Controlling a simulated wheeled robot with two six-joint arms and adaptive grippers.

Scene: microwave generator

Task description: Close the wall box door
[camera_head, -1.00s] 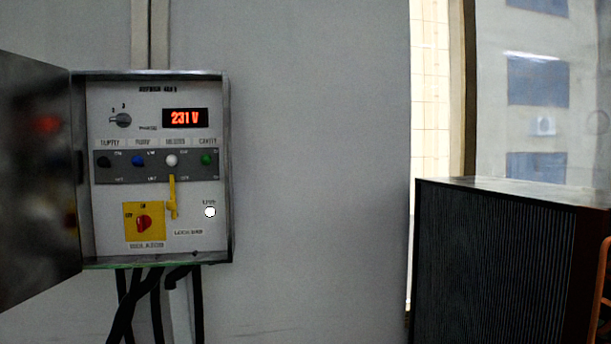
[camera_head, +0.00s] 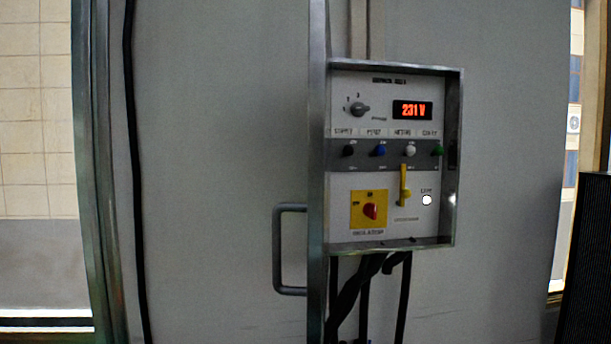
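The wall box (camera_head: 460,150) hangs on the grey wall, right of the middle in the head view. Its door (camera_head: 317,130) stands open and is seen nearly edge-on at the box's left side, swung out towards me. A grey bar handle (camera_head: 276,250) sticks out to the left from the door's outer face. Inside, the panel has a red 231 V display (camera_head: 412,110), a yellow lever (camera_head: 404,185) and a red knob on a yellow plate (camera_head: 370,210). Neither of my grippers is in view.
Black cables (camera_head: 365,290) hang below the box. A dark cable (camera_head: 133,180) runs down the wall at the left. A dark ribbed cabinet (camera_head: 590,265) stands at the right edge.

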